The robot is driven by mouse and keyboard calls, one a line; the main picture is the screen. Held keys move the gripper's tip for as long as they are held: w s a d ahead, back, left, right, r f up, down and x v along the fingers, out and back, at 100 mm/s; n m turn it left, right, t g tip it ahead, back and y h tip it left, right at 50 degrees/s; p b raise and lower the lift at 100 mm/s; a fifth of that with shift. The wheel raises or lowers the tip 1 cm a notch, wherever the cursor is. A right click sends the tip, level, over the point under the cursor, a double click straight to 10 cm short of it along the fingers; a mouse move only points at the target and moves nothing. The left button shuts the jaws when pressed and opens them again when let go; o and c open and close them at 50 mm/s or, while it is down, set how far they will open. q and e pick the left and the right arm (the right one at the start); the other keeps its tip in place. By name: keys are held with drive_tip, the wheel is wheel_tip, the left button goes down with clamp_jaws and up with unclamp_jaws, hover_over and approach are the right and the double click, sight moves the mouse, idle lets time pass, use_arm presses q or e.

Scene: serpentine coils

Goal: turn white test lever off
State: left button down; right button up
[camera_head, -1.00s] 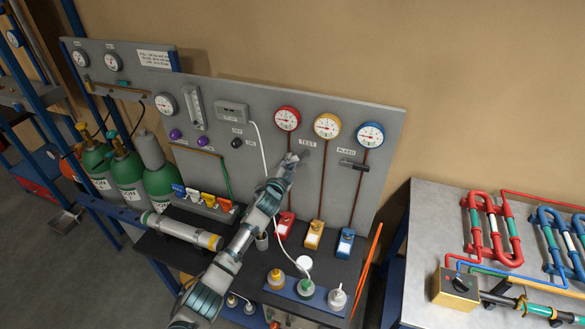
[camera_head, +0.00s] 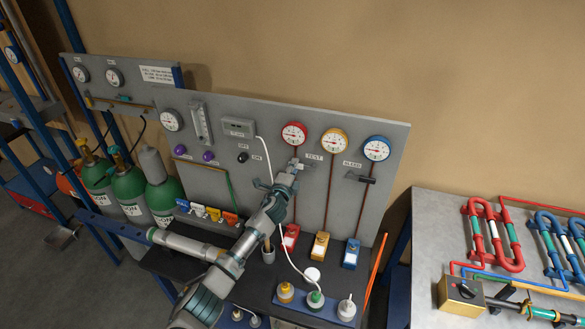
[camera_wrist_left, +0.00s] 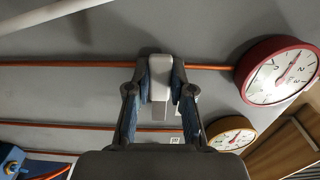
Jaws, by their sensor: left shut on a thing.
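The white test lever (camera_wrist_left: 160,76) shows in the left wrist view as a pale block between the two fingers. My left gripper (camera_wrist_left: 160,92) is shut on it, one finger on each side. In the head view my left gripper (camera_head: 285,176) is at the panel, just below and left of the TEST label (camera_head: 314,156) and under the red gauge (camera_head: 294,134). There the gripper mostly hides the lever, so its angle is hard to tell. The red gauge also shows in the wrist view (camera_wrist_left: 281,72). My right gripper is not in view.
The grey panel (camera_head: 225,160) also carries a yellow gauge (camera_head: 334,144), a blue gauge (camera_head: 376,149) and a dark BLEED lever (camera_head: 360,178). A white hose (camera_head: 266,160) hangs behind my arm. Bottles (camera_head: 346,308) stand on the bench below. Green cylinders (camera_head: 130,195) stand left.

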use_arm(q)
drive_tip(key=shift+d+f, duration=0.1)
drive_tip(key=shift+f, duration=0.35)
drive_tip(key=c, duration=1.2)
unclamp_jaws()
drive_tip(key=shift+o, duration=1)
drive_tip(key=shift+s+r, duration=0.1)
drive_tip(key=shift+r, duration=0.05)
drive_tip(key=v, duration=1.1)
drive_tip(key=shift+s, duration=0.4)
drive_tip(key=shift+r, duration=0.1)
